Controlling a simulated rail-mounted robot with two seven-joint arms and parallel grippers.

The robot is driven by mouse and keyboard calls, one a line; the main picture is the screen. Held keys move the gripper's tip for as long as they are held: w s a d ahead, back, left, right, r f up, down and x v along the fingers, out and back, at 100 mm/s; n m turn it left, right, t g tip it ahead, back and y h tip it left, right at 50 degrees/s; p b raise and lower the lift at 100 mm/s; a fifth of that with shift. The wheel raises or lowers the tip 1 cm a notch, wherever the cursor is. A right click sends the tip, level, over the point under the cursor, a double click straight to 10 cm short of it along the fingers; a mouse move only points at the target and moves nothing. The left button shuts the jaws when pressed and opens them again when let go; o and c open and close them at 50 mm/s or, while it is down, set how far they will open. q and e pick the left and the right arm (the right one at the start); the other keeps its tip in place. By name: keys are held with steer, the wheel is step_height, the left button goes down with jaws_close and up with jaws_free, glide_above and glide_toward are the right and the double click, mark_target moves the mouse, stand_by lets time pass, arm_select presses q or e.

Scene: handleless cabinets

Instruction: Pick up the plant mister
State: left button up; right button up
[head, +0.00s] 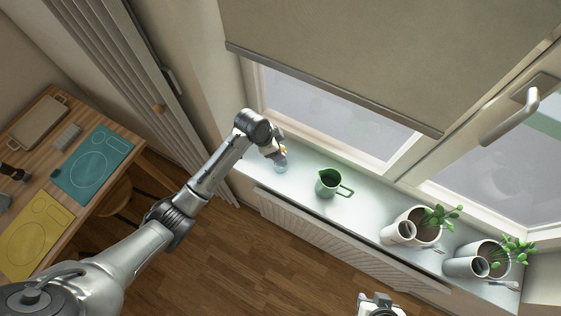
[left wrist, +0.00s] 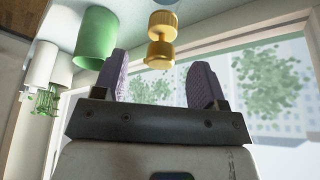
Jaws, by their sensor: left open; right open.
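The plant mister stands on the windowsill, left of the green watering can. In the head view its pale glass body (head: 281,164) shows below my left gripper (head: 274,149), which partly hides its top. In the left wrist view, seen upside down, the mister's gold top (left wrist: 161,40) lies in the gap between the two open fingers of my left gripper (left wrist: 159,65), with clear space on both sides. The left fingers hold nothing. My right gripper (head: 379,304) is open at the bottom edge of the head view, far from the mister, with nothing visible in it.
The green watering can (head: 327,184) stands close to the right of the mister. White pots with plants (head: 424,222) and small tools are farther right on the sill (head: 360,208). The window is behind. A wooden table (head: 62,147) with coloured mats is at the left.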

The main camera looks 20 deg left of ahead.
arm_select(q)
steer(key=shift+p+x, duration=0.45)
steer(key=shift+x, duration=2.25)
steer(key=shift+c, duration=0.2)
jaws_close()
